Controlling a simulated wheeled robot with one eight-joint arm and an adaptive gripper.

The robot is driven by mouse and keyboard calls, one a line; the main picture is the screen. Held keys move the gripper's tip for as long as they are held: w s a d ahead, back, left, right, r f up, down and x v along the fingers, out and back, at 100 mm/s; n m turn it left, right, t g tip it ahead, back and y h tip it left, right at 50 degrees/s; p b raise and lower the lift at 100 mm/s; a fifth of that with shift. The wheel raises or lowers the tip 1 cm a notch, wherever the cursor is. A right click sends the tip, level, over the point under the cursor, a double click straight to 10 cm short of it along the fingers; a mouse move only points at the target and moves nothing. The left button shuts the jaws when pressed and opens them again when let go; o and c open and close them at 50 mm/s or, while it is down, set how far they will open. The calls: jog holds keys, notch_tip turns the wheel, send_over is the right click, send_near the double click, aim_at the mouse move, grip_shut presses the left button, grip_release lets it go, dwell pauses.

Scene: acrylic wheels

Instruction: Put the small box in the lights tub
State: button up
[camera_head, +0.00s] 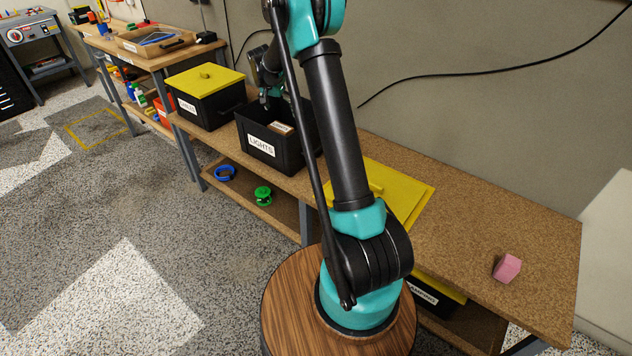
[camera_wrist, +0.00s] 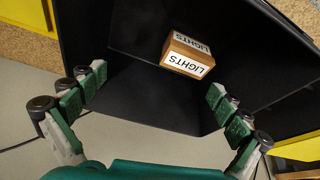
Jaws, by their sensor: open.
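The lights tub (camera_head: 290,161) is a black open tub with a white LIGHTS label, standing on the bench. The small box (camera_wrist: 181,62) is brown with white LIGHTS labels and lies inside the tub in the wrist view. It also shows inside the tub in the head view (camera_head: 281,128). My gripper (camera_head: 270,97) is over the tub, partly hidden by my arm in the head view. In the wrist view its fingers (camera_wrist: 153,103) are spread wide and empty, with the box beyond them and apart from them. The black tub walls (camera_wrist: 85,40) surround the box.
A black tub with a yellow lid (camera_head: 205,82) stands left of the lights tub. A yellow lid (camera_head: 410,192) lies on the bench behind my arm. A pink block (camera_head: 507,267) sits at the bench's right end.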

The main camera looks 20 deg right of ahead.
jog(key=s+d+r+n+t+y, duration=0.1)
jog(key=s+r+n, duration=0.2)
jog(key=s, duration=1.4)
jog(key=s+d+r+n+y, duration=0.1)
jog(key=s+d+r+n, duration=0.15)
jog(key=s, duration=1.35)
jog(key=s+f+n, duration=0.1)
jog(key=s+f, duration=0.1)
jog(key=s, duration=0.5)
jog(key=s+a+f+n, duration=0.1)
jog(key=s+f+n, duration=0.1)
jog(key=s, duration=0.4)
jog(key=shift+s+a+f+y, duration=0.3)
jog(key=shift+s+f+y, duration=0.1)
jog(key=shift+f, duration=0.2)
jog(key=shift+w, duration=0.1)
